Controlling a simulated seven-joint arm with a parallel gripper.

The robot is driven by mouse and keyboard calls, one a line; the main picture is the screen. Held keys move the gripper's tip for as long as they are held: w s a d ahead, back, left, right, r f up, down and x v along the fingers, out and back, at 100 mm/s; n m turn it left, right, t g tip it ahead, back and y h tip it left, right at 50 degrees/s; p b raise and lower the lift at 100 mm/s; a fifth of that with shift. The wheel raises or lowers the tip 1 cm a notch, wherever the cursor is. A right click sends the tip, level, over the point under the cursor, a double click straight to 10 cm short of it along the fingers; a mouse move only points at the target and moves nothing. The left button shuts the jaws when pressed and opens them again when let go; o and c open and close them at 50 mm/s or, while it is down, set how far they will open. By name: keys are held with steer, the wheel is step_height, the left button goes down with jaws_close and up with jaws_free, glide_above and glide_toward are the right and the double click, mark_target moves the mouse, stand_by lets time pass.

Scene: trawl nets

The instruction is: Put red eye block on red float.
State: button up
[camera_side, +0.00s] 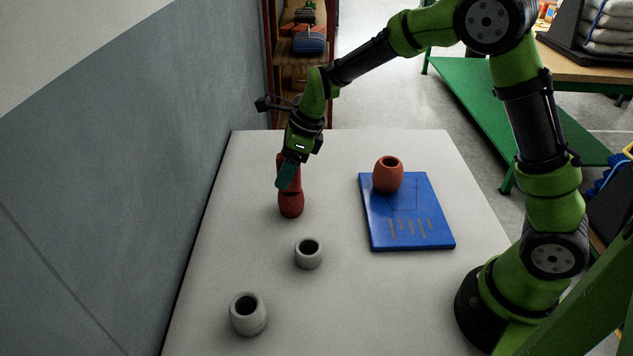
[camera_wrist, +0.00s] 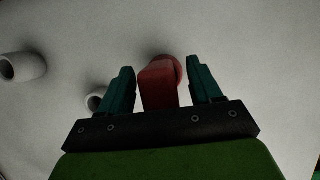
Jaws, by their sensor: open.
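The red eye block (camera_side: 283,164) is upright directly above the red float (camera_side: 291,208) on the pale table, and appears to rest on it. My gripper (camera_side: 288,178) points down around the block, and one finger hides part of it and the contact with the float. In the wrist view, the block (camera_wrist: 158,90) lies between the fingers of my gripper (camera_wrist: 160,70), which is open with a gap on each side. The red float (camera_wrist: 172,65) shows partly behind the block there.
A blue board (camera_side: 410,236) lies to the right with an orange float (camera_side: 388,176) at its far end. Two grey floats, a smaller one (camera_side: 308,256) and a larger one (camera_side: 248,318), stand nearer the camera. A grey wall (camera_side: 110,190) runs along the left.

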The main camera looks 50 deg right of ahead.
steer(key=v, duration=1.1)
steer(key=s+d+r+n+t, duration=0.1)
steer(key=s+r+n+t, duration=0.1)
steer(key=s+n, duration=0.8)
steer(key=s+r+n+t+h, duration=0.1)
steer(key=s+r+n+t, duration=0.1)
steer(key=s+n, duration=0.9)
steer(key=shift+s+d+n, duration=0.2)
steer(key=shift+d+n, duration=0.15)
steer(key=shift+n, duration=0.65)
